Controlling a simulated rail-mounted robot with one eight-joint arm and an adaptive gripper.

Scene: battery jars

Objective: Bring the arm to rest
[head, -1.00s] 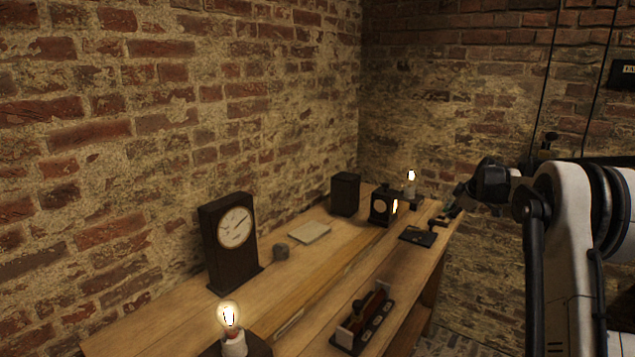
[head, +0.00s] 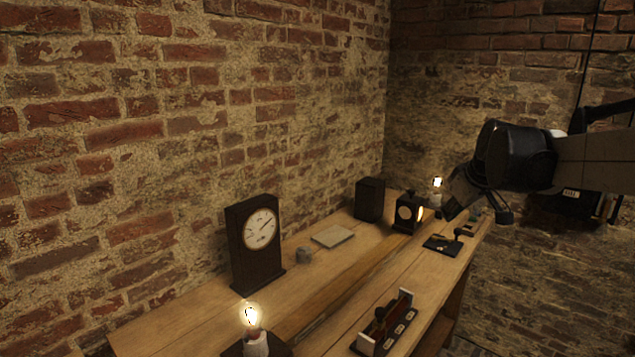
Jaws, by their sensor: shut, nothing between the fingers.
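My arm comes in from the right edge in the head view, with a thick black wrist joint in front of the brick wall. My gripper (head: 452,208) hangs from it, pointing down and left, above the far right part of the bench. It is dark against a dark background, and its fingers are hard to make out. It looks shut and empty. It overlaps the view of the far lamp, and I cannot tell how far apart they are.
The wooden bench (head: 160,318) carries a dial clock (head: 258,245), a near lit bulb (head: 251,317), a dark box (head: 369,199), a small lantern-like case (head: 407,214), a far lit bulb (head: 437,183), a black key plate (head: 443,244) and a switch block (head: 386,325). Brick walls stand behind.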

